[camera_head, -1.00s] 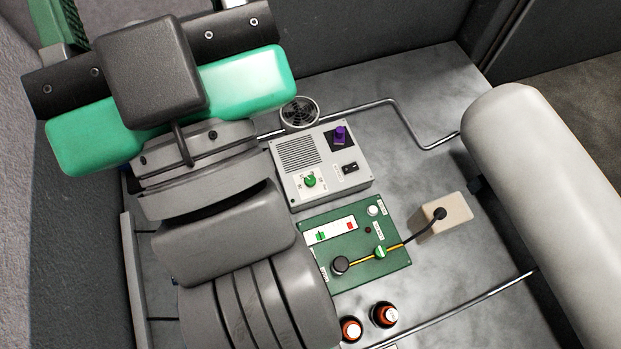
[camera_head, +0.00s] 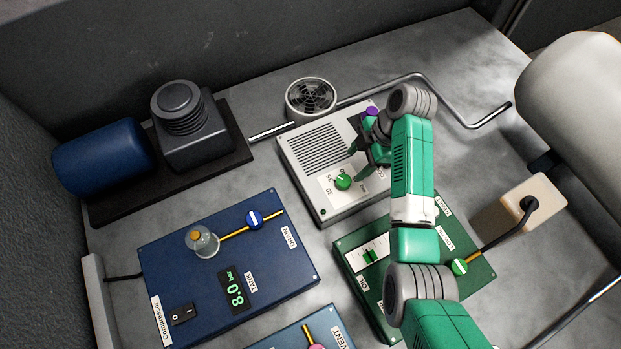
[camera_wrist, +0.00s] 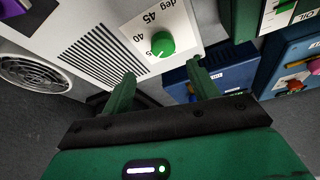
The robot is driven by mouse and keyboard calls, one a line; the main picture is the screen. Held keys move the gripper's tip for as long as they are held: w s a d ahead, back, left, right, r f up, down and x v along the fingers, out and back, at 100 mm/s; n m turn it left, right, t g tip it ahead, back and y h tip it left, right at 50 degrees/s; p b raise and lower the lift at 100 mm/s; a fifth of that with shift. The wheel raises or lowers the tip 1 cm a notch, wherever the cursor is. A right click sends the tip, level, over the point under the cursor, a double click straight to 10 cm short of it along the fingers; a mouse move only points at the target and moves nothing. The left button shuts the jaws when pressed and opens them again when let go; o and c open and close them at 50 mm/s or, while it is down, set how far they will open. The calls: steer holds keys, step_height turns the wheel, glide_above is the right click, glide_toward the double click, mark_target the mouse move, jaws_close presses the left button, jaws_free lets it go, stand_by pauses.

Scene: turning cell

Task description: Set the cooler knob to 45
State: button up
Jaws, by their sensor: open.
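The cooler is a light grey box (camera_head: 320,143) with a slatted vent, in the middle of the head view. Its green knob (camera_head: 343,182) sits on a white scale plate near the front edge. In the wrist view the green knob (camera_wrist: 162,44) is beside the printed marks 45 and 40; I cannot read its pointer for certain. My gripper (camera_head: 357,166) is over the cooler, close to the knob, and hides part of the panel. In the wrist view my gripper (camera_wrist: 162,68) is open, its green fingers apart and empty, with the knob just beyond the fingertips.
A purple knob (camera_head: 372,111) is at the cooler's far corner, partly behind my arm. A green panel (camera_head: 375,310) and a blue compressor panel (camera_head: 200,270) lie in front. A round fan (camera_head: 311,97) stands behind the cooler. A metal pipe (camera_head: 460,110) runs along the right.

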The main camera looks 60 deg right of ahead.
mark_target(344, 180)
steer(key=x, duration=0.2)
steer(key=b+x, duration=0.1)
steer(key=x, duration=0.5)
steer(key=shift+s+a+b, duration=0.15)
steer(key=shift+s+b, duration=0.15)
steer(key=shift+s, duration=0.1)
steer(key=c, duration=1)
